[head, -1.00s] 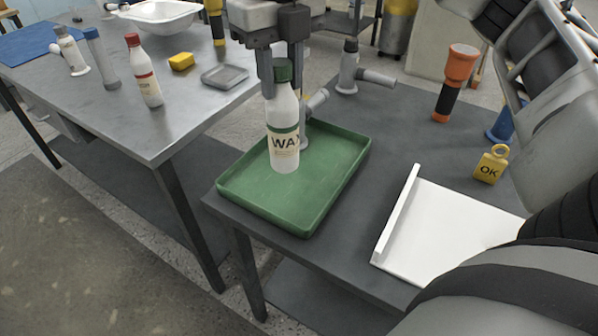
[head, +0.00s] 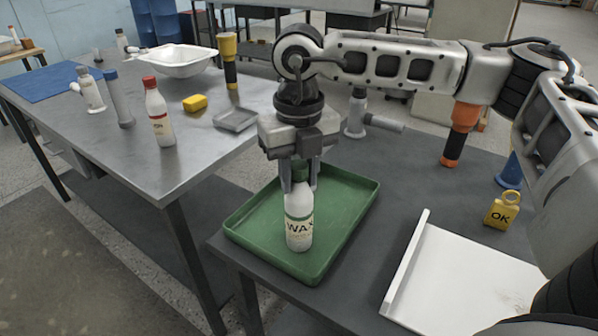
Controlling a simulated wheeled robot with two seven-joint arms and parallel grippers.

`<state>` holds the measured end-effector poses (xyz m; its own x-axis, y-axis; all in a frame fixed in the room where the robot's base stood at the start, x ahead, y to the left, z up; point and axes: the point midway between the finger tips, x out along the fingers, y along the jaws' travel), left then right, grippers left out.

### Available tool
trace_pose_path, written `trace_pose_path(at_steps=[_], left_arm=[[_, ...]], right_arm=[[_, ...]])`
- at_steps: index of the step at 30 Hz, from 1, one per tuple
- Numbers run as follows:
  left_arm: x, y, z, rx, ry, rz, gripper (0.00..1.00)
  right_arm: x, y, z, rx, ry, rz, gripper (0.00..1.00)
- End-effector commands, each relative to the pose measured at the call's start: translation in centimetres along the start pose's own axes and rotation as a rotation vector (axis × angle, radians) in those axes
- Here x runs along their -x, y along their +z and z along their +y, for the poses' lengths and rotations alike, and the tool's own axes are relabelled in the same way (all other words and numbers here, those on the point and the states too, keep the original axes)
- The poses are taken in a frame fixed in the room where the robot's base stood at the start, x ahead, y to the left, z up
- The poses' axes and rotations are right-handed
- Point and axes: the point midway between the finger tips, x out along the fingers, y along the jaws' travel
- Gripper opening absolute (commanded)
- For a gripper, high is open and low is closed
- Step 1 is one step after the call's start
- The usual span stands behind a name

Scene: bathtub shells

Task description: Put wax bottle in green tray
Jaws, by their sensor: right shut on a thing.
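The wax bottle (head: 299,219) is white with a green cap and a WAX label. It is upright over the green tray (head: 345,209), inside its rim in the picture, and its base appears at the tray floor. I cannot tell for sure whether it touches. My right gripper (head: 300,180) points down from above and is shut on the bottle's cap and neck, partly hiding the cap. My left gripper is not in the head view.
The left table holds a red-capped bottle (head: 159,115), a yellow block (head: 195,103) and a grey dish (head: 236,119).

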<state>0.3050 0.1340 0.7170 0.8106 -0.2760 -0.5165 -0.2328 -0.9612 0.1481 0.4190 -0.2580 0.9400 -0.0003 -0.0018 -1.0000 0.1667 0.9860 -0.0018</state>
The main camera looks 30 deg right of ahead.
Motion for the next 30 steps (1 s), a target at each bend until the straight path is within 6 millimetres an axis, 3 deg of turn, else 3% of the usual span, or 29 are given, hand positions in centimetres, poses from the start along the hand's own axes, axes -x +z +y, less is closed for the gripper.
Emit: trace_pose_path(at_steps=[6,7,9,20,23,30], left_arm=[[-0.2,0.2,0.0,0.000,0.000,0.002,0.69],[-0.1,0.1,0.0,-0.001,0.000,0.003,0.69],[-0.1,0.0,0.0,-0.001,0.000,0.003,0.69],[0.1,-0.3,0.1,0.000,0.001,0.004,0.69],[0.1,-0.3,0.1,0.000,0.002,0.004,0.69],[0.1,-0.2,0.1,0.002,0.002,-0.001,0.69]], right_arm=[[-0.3,0.0,0.0,0.000,0.001,-0.001,0.00],[-0.2,0.0,0.0,0.000,0.000,-0.001,0.36],[-0.1,0.0,0.0,0.000,0.000,-0.001,0.53],[0.4,0.0,0.0,0.000,0.000,-0.001,0.53],[1.6,0.1,0.0,0.000,0.000,-0.003,0.53],[6.8,0.1,0.1,0.001,0.001,-0.004,0.53]])
